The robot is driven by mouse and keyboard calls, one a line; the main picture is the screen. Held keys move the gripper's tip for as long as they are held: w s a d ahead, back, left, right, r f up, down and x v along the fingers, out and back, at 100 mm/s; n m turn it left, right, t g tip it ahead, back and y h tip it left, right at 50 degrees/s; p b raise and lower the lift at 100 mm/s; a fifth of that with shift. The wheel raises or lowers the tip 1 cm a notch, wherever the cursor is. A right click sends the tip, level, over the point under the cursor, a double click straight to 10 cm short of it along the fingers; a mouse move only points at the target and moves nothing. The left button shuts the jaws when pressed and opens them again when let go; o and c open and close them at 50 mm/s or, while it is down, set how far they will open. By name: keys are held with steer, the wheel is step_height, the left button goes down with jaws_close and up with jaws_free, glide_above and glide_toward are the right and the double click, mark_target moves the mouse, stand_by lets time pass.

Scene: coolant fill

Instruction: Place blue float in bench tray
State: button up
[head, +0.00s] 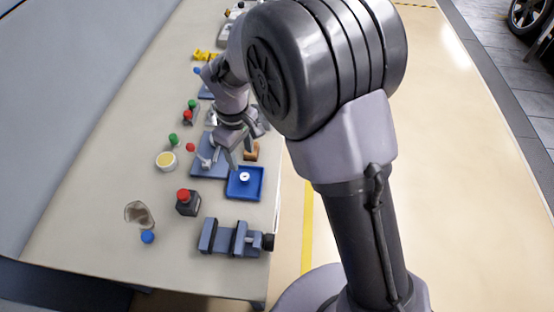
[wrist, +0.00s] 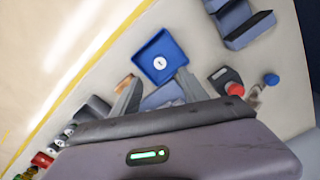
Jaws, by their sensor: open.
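A small blue ball (head: 147,237), which looks like the float, lies on the bench beside a clear jar at the front left; it also shows in the wrist view (wrist: 271,79). The square blue tray (head: 258,193) sits near the bench's right edge with a small white disc inside; it also shows in the wrist view (wrist: 145,52). My gripper (head: 226,160) is open and appears empty above the bench, just behind the tray. Its two fingers (wrist: 157,94) point toward the tray in the wrist view, apart from it.
A grey-blue vise (head: 232,238) sits in front. The clear jar (head: 138,214) touches or nearly touches the ball. Several small coloured parts lie farther back, including another blue piece (head: 197,71).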

steer(key=s+d+r+m+t+y, duration=0.1)
steer(key=s+d+r+m, duration=0.3)
steer(key=r, duration=0.4)
steer(key=s+d+r+m+t+y, duration=0.1)
steer(key=s+d+r+m+t, duration=0.15)
steer(key=d+r, duration=0.45)
steer(key=s+d+r+m+t, duration=0.1)
steer(key=s+d+r+m, duration=0.1)
steer(key=s, duration=0.4)
steer(key=s+d+r+m+t, duration=0.1)
steer(key=s+d+r+m, duration=0.1)
steer(key=s+d+m, duration=0.2)
steer(key=s+m, duration=0.2)
steer(key=m, duration=0.1)
steer(key=shift+s+d+r, duration=0.15)
steer(key=shift+s+d, duration=0.15)
steer(key=shift+s, duration=0.1)
